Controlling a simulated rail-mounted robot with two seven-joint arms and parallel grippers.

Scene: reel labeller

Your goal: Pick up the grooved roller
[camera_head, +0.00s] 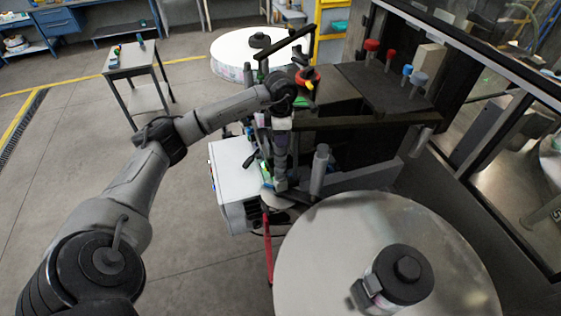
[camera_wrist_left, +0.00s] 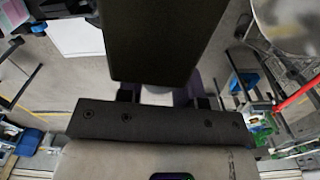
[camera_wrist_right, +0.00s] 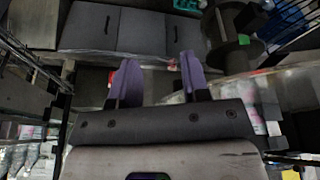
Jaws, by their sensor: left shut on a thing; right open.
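My left gripper (camera_head: 281,184) points down beside the labeller, over its left side. It is shut on a dark smooth-sided thing (camera_wrist_left: 153,40), which fills the upper middle of the left wrist view and hides most of the purple fingers. No grooves show on it, so I cannot tell whether it is the grooved roller. A grey upright cylinder (camera_head: 319,170) stands just right of this gripper, apart from it. My right gripper (camera_wrist_right: 160,75) is open and empty in the right wrist view, its two purple fingers apart.
A large round reel (camera_head: 330,265) with a black hub (camera_head: 402,273) lies at the front right. A white cabinet (camera_head: 232,165) stands left of the machine. Red and blue knobs (camera_head: 371,46) rise from a dark plate. A small table (camera_head: 135,60) stands back left; the floor between is clear.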

